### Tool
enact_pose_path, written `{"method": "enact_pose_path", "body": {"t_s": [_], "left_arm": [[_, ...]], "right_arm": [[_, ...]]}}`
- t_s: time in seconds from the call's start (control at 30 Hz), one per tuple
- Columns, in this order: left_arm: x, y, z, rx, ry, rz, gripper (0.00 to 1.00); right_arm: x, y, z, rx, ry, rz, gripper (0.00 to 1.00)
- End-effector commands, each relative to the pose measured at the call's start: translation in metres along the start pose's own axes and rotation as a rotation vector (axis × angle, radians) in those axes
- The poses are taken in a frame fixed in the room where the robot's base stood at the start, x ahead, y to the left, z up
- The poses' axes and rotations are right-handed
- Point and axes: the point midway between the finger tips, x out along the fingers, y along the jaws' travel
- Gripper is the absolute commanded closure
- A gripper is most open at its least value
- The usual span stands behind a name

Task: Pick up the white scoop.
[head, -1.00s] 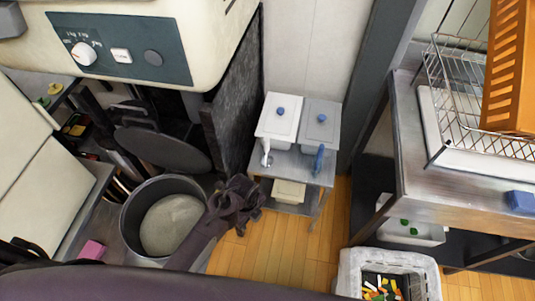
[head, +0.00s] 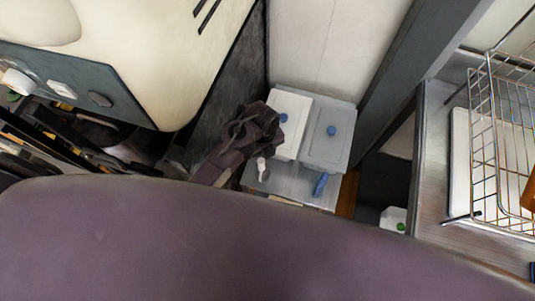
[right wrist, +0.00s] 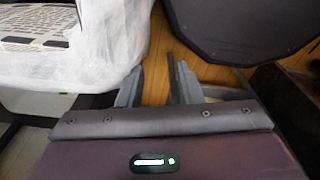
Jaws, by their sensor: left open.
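The white scoop (head: 261,165) hangs or stands at the front of the white-lidded bin (head: 290,140), on a small metal stand. My left gripper (head: 268,122) is dark and open, just above and left of the scoop in the picture. It covers part of the white bin, and I cannot tell whether it touches anything. A blue scoop (head: 320,185) is at the front of the grey-lidded bin (head: 326,145) beside it. My right gripper (right wrist: 157,88) shows in the right wrist view with its fingers apart and nothing between them.
A metal counter (head: 432,185) with a wire rack (head: 500,150) stands at the right. A cream machine (head: 150,45) is at the upper left. The wall (head: 325,45) is close behind the bins. A white crumpled thing (right wrist: 105,45) is near my right gripper.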

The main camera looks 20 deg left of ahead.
Motion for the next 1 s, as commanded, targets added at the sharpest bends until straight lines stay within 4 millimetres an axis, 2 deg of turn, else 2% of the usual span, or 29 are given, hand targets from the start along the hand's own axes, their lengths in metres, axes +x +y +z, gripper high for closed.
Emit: {"method": "enact_pose_path", "body": {"t_s": [0.07,0.17,0.33,0.43,0.57,0.7,0.8,0.97,1.0], "left_arm": [[0.004,0.001,-0.001,0.001,0.002,0.003,0.54],[0.014,0.001,-0.001,0.001,0.003,0.004,0.54],[0.031,0.002,0.001,0.0,0.002,0.003,0.54],[0.044,0.004,0.003,-0.001,0.002,0.004,0.54],[0.064,0.005,0.005,-0.001,0.003,0.002,0.54],[0.076,0.006,0.005,0.0,0.001,0.001,0.54],[0.078,0.006,0.005,0.0,0.0,0.001,0.54],[0.078,0.006,0.005,0.0,0.0,0.0,0.54],[0.078,0.006,0.005,0.0,0.001,0.0,0.59]], "right_arm": [[0.0,0.001,-0.004,0.0,0.005,0.001,0.67],[-0.002,0.0,0.0,0.0,-0.001,0.0,0.67],[-0.007,-0.005,0.027,0.0,-0.038,-0.006,0.67],[-0.013,-0.006,0.035,0.0,-0.052,-0.007,0.67],[-0.015,-0.005,0.031,0.0,-0.046,-0.007,0.67],[-0.015,-0.002,0.013,0.0,-0.021,-0.003,0.67],[-0.015,-0.001,0.004,0.001,-0.006,-0.002,0.67],[-0.015,-0.001,0.006,0.001,-0.008,-0.001,0.67],[-0.015,-0.001,0.007,0.001,-0.011,-0.001,0.67]]}}
